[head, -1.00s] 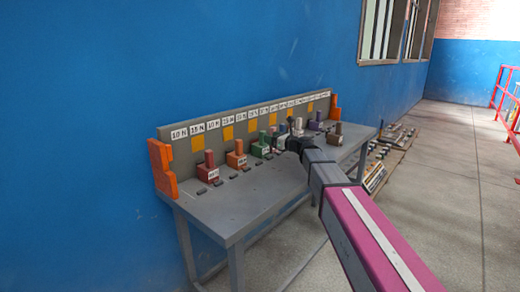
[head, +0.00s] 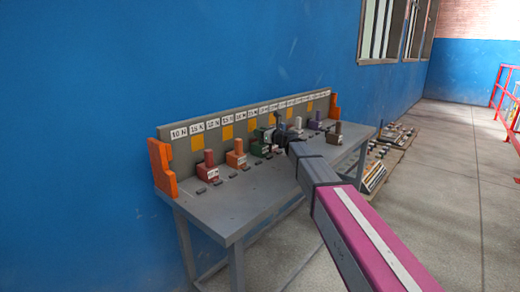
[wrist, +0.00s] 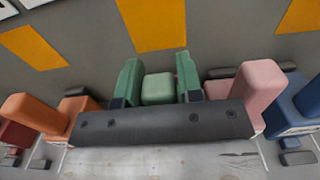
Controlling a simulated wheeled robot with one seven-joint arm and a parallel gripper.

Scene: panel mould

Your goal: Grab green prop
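The green prop (head: 259,147) stands on the grey bench, in the row between the orange prop and the others. In the wrist view its green block (wrist: 158,88) shows between the two fingers. My gripper (head: 270,130) is at the green prop, covering part of it in the head view. In the wrist view my gripper (wrist: 159,80) has green-looking fingers spread on either side of the block, and they look very near it. I cannot tell whether they touch it. The dark gripper body hides the prop's lower part.
The orange prop (wrist: 48,113) is left of the fingers and the pink prop (wrist: 257,92) is close on the right. A blue prop (wrist: 309,105) is further right. A red prop (head: 207,168) stands left on the bench (head: 235,208). The labelled back panel (head: 190,146) rises behind.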

